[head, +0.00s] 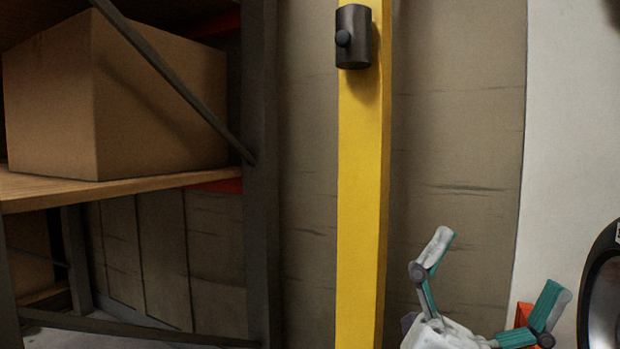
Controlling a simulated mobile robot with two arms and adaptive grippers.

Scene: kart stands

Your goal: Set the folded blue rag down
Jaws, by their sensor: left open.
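My left gripper (498,266) is at the lower right of the head view. Its two fingers point upward and are spread wide, with nothing between them. No folded blue rag shows in this view. My right gripper does not show either.
A dark-framed rack with a wooden shelf (130,186) stands at left, holding a large cardboard box (100,100). A yellow post (361,190) with a dark cylinder (353,38) rises in the middle. A dark-rimmed round object (598,290), partly cut off, is at the right edge.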

